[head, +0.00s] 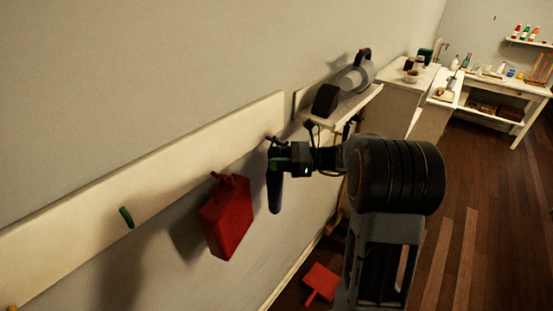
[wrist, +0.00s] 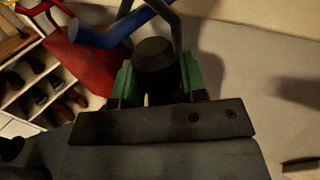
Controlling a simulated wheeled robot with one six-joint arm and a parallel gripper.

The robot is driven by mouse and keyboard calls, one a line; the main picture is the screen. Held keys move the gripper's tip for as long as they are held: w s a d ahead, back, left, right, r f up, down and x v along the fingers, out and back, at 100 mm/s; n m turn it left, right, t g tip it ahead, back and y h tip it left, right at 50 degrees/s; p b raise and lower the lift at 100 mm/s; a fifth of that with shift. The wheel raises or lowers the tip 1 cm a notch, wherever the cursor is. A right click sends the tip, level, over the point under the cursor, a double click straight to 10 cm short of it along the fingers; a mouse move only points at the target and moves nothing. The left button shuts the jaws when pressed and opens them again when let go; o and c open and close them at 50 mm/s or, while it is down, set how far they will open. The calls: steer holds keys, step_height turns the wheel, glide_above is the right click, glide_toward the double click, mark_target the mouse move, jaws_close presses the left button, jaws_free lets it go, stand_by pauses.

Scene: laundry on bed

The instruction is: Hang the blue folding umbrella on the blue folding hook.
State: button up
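My gripper (head: 285,158) is shut on a dark folding umbrella (head: 274,192), which hangs down in front of the wall in the head view. In the wrist view my green-padded fingers (wrist: 155,85) grip its dark round end (wrist: 156,60). A dark loop (wrist: 172,18) rises from that end. A blue hook-like bar (wrist: 98,36) shows at the upper left of the wrist view, just left of the loop. Whether loop and bar touch, I cannot tell. The umbrella looks nearly black, its blue unclear. In the head view the blue hook cannot be made out.
A pale rail (head: 70,235) runs along the wall, with a green peg (head: 126,217). A red flat container (head: 228,216) hangs left of my gripper. A shelf (head: 345,108) carries a grey appliance (head: 354,78) behind it. A red dustpan-like thing (head: 320,281) is below.

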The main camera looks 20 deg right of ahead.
steer(key=o, duration=0.5)
steer(key=shift+o, duration=0.2)
steer(key=shift+d+f, duration=0.1)
steer(key=b+v, duration=0.2)
steer(key=v, duration=1.2)
step_height(320, 180, down, 7)
steer(key=n+h, duration=0.2)
steer(key=h, duration=0.2)
steer(key=s+a+f+n+g+h, duration=0.2)
steer(key=s+a+n+h, duration=0.1)
steer(key=s+n+h, duration=0.35)
steer(key=s+a+f+n+g+h, duration=0.2)
steer(key=s+a+n+h, duration=0.3)
steer(key=n, duration=0.3)
steer(key=s+a+r+n+t+h, duration=0.2)
steer(key=s+a+r+n+t, duration=0.1)
steer(key=a+r+n, duration=0.1)
steer(key=shift+s+a+n, duration=0.25)
steer(key=shift+s+n, duration=0.05)
steer(key=shift+n, duration=0.15)
